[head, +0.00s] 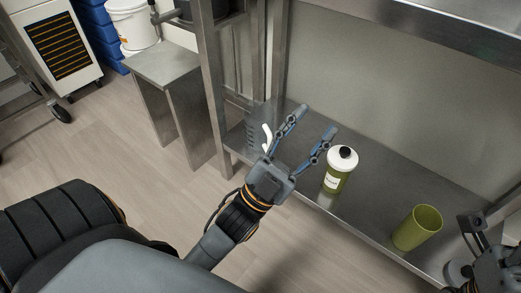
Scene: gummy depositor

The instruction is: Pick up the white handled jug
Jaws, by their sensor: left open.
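A curved white handle (267,137) shows on the steel shelf, just left of my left gripper, and I take it to be part of the white handled jug. The jug's body is hard to make out against the steel post and is partly hidden by the gripper. My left gripper (319,118) is open, its two fingers spread and pointing up and to the right over the shelf. Nothing is between its fingers. The handle is outside the fingers, beside the left one. My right gripper (478,238) is partly in view at the lower right edge; its jaws are unclear.
A green bottle with white top and black cap (340,168) stands close right of the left gripper. A green cup (418,228) stands farther right, near the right arm. A steel post (212,90) rises left of the shelf (375,200). Bare shelf lies between bottle and cup.

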